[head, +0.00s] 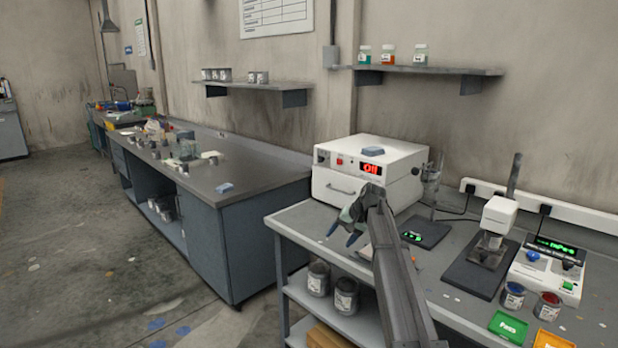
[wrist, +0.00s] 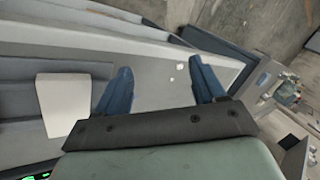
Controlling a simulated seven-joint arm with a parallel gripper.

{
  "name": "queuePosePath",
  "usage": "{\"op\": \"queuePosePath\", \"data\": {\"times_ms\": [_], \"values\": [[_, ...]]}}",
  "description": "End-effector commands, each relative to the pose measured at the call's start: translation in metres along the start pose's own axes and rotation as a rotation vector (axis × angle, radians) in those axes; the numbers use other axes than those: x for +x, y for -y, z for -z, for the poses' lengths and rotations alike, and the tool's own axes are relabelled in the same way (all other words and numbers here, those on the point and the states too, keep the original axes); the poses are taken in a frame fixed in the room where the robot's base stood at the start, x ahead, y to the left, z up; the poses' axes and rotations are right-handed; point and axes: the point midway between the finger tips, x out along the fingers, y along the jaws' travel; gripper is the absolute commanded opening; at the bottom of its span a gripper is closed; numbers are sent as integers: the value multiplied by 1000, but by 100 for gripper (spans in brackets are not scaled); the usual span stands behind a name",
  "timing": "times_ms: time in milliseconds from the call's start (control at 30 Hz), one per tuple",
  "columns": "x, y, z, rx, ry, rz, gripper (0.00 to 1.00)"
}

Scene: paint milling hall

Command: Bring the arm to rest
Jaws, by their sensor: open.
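My gripper (head: 342,232) hangs at the end of my raised arm in the head view, over the left front part of the grey bench (head: 303,214). In the wrist view its two blue fingers (wrist: 160,88) stand wide apart with nothing between them. Beyond the fingers, the wrist view shows a pale surface with small white flecks and the floor past an edge. The white oven-like box (head: 345,175) with a red display stands just behind my gripper in the head view. I cannot tell the exact gap between them.
A small black scale (head: 425,233) with green digits, a press stand (head: 496,225), a white console (head: 546,270) and two open paint cans (head: 513,295) occupy the bench's right side. A long grey counter (head: 265,181) stands left; floor is open beyond.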

Motion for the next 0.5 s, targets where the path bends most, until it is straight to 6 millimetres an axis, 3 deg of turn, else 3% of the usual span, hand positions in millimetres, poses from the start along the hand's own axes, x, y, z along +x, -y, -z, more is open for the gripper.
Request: {"op": "queuePosePath", "data": {"times_ms": [33, 100, 200, 367, 500], "values": [[21, 22, -15, -37, 21, 30, 70], [50, 45, -36, -82, 48, 68, 70], [94, 56, -72, -125, 89, 97, 70], [149, 26, -118, -132, 140, 75, 70], [188, -17, -157, -119, 181, 27, 70]]}}
